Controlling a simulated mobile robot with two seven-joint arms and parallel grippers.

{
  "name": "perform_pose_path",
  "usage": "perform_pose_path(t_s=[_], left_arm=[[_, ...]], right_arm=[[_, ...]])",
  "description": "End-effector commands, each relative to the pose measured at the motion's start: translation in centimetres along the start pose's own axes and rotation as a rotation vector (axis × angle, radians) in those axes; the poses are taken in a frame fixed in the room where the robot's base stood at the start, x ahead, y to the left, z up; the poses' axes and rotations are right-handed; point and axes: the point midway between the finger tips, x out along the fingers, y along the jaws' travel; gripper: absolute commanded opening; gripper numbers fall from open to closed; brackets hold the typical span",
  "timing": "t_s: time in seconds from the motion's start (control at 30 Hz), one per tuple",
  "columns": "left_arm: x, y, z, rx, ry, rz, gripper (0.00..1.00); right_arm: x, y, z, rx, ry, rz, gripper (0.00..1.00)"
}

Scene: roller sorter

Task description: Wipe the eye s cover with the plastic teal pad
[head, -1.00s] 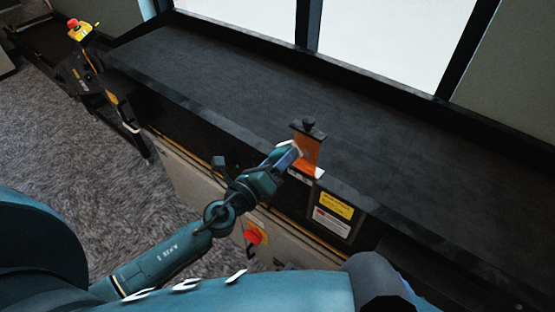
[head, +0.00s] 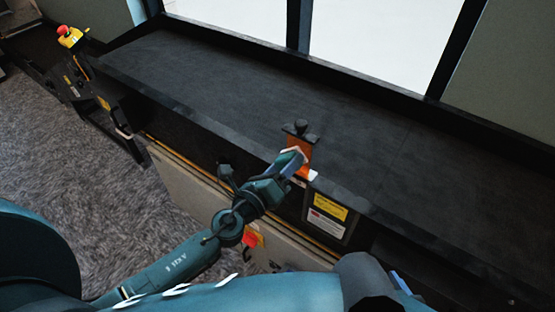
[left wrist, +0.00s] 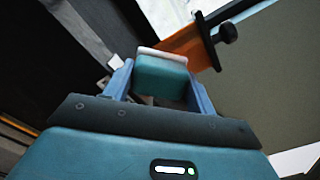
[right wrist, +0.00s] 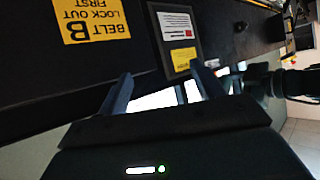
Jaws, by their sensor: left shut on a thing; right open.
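My left gripper (head: 290,163) is shut on the teal pad (left wrist: 162,76), a block with a white edge, held between its blue fingers. The pad is close to an orange bracket (head: 301,158) with a black top and knob (head: 300,126), at the near edge of the conveyor. In the left wrist view the orange bracket (left wrist: 190,43) lies just beyond the pad; I cannot tell whether they touch. The eye's cover is not clearly made out and may be hidden by the gripper. My right gripper (right wrist: 165,92) is open and empty.
The dark conveyor belt (head: 220,85) runs behind the bracket and is clear. Yellow and white labels (head: 328,212) are on its side panel. A red switch (head: 249,240) sits below. A yellow box with a red button (head: 68,37) stands far left.

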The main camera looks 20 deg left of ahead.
Motion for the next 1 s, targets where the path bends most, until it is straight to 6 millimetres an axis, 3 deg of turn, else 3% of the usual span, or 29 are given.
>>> perform_pose_path(t_s=[0.6, 1.0], left_arm=[[0.3, -2.7, -2.6, -0.002, 0.0, -0.001, 0.31], [0.2, -1.8, -1.9, 0.003, -0.001, 0.0, 0.31]], right_arm=[[-0.1, -0.1, -0.4, 0.01, 0.002, 0.003, 0.67], [0.0, 0.0, 0.0, 0.005, 0.0, 0.002, 0.67]])
